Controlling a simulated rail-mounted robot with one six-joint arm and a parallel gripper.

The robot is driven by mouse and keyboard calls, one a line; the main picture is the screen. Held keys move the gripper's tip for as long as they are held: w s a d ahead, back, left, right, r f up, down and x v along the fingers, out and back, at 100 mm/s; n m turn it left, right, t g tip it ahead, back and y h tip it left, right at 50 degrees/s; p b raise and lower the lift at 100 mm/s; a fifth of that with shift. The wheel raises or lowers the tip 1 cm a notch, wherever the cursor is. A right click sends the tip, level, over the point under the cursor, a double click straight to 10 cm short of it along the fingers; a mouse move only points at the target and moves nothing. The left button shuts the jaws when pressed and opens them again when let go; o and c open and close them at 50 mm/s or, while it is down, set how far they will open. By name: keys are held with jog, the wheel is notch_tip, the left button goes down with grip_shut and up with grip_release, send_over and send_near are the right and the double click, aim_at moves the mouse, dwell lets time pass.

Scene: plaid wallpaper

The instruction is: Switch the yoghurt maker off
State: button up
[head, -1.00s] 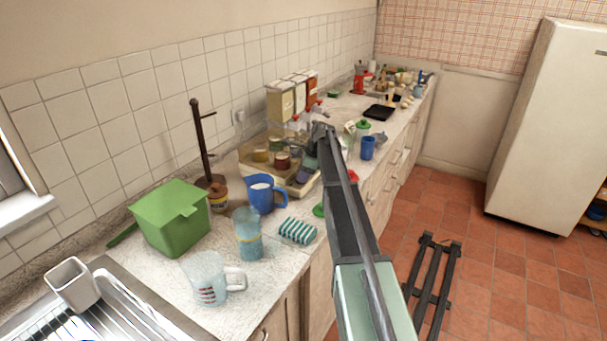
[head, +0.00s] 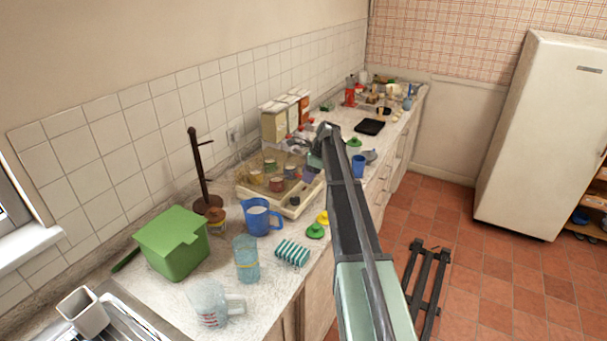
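The yoghurt maker (head: 268,204) appears to be the cream, tray-like unit on the counter, with several small jars inside and what looks like a clear cover. A small dark round part (head: 294,201) shows at its front corner and may be its switch; its setting is too small to read. My arm reaches from the bottom of the head view over the counter's front edge. My gripper (head: 318,150) is at the far end of the arm, by the unit's right back side. Its fingers are mostly hidden, and I cannot tell whether they touch anything.
A blue jug (head: 259,217), a green bin (head: 172,243), a striped sponge (head: 292,253) and green and yellow lids (head: 315,231) stand nearer. Canisters (head: 274,124) are behind, a blue cup (head: 358,166) is to the right. A dark rack (head: 428,285) lies on the open floor.

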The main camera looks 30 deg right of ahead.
aim_at(298, 203)
jog(key=shift+f, duration=0.1)
jog(key=shift+c, duration=0.3)
